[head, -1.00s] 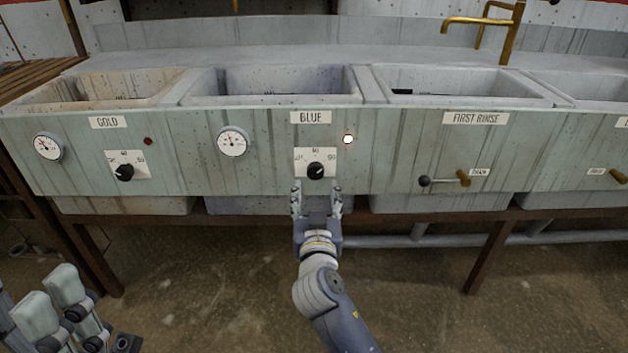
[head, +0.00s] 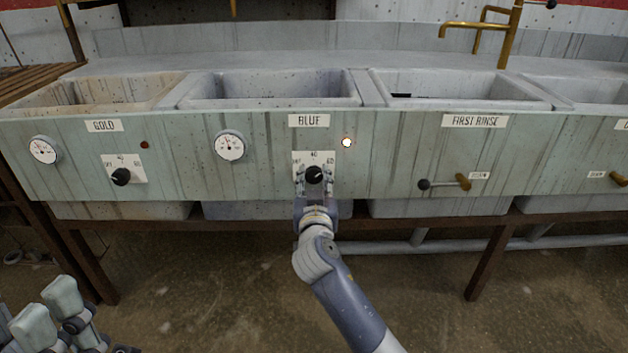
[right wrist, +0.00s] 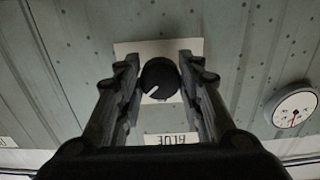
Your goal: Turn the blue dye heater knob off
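The blue dye heater knob (head: 314,174) is black and round, on a white dial plate under the BLUE label (head: 309,120). In the right wrist view the knob (right wrist: 160,80) has a white pointer line at lower left; that view is upside down, so it points up and right, toward 60. My right gripper (head: 314,177) has one finger on each side of the knob, both seemingly against it. The indicator lamp (head: 346,142) beside the plate glows. My left gripper (head: 47,312) is open and empty at the lower left, away from the panel.
The GOLD knob (head: 121,176) is to the left, with a dark lamp (head: 144,145). A gauge (head: 229,146) is left of the blue knob. A drain lever (head: 444,183) sticks out to the right. Basins line the top; the floor in front is clear.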

